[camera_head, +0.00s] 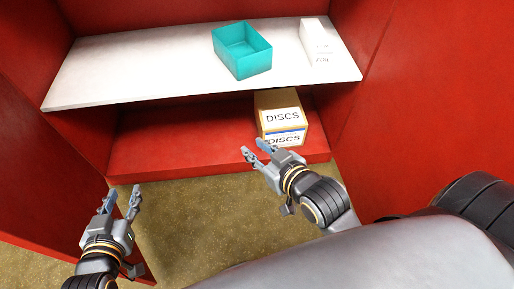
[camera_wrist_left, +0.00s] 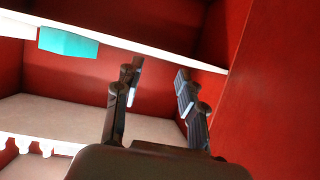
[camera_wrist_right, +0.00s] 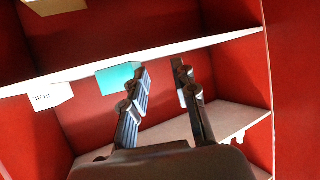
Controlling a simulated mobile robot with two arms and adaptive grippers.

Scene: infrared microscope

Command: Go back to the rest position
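My left gripper (camera_head: 123,203) is open and empty at the lower left of the head view, in front of the red cabinet. Its two fingers stand apart in the left wrist view (camera_wrist_left: 158,85). My right gripper (camera_head: 257,152) is open and empty near the middle, in front of the lower compartment and just short of the box labelled DISCS (camera_head: 282,117). Its fingers are apart with nothing between them in the right wrist view (camera_wrist_right: 160,85).
A teal open bin (camera_head: 242,62) and a white labelled box (camera_head: 318,45) stand on the white shelf (camera_head: 110,75). A red door or panel (camera_head: 45,180) stands at the left beside my left gripper. Speckled brown floor (camera_head: 190,230) shows between my arms.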

